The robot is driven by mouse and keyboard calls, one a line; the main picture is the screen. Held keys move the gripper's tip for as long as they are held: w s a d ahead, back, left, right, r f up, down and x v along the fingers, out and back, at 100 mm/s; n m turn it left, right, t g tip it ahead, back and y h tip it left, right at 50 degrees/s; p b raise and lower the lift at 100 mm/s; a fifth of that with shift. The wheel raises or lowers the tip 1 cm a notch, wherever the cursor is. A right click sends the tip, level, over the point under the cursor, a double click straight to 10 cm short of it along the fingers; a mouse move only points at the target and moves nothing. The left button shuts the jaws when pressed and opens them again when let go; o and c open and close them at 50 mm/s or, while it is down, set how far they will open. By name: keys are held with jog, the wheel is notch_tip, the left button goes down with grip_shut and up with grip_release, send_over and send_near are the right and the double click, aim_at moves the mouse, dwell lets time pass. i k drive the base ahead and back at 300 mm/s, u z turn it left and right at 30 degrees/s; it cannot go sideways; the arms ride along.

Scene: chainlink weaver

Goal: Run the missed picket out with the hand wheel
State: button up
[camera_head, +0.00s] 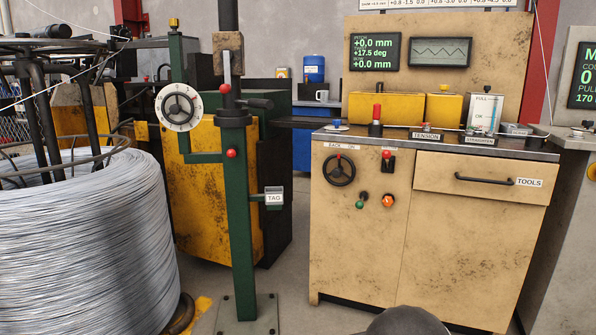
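Two hand wheels show. One is a black spoked wheel (340,170) on the front of the tan cabinet, under a small label that I cannot fully read. The other is a black wheel with a white graduated rim (181,107) on the green post (238,215). I cannot tell which one the task means. No picket can be made out clearly. The display (375,52) above the cabinet reads +0.0 mm, +17.5 deg and +0.0 mm. My gripper is not in view; a dark rounded part at the bottom edge may be mine.
A large wire coil (80,240) fills the left. The tan cabinet (430,235) carries a red-topped knob (376,120), a switch (388,162), green (361,201) and orange (387,200) buttons and a TOOLS drawer (480,181). Grey floor lies between post and cabinet.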

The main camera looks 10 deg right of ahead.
aim_at(336, 173)
jog(key=z, duration=0.1)
jog(key=i, duration=0.95)
jog(key=z, duration=0.45)
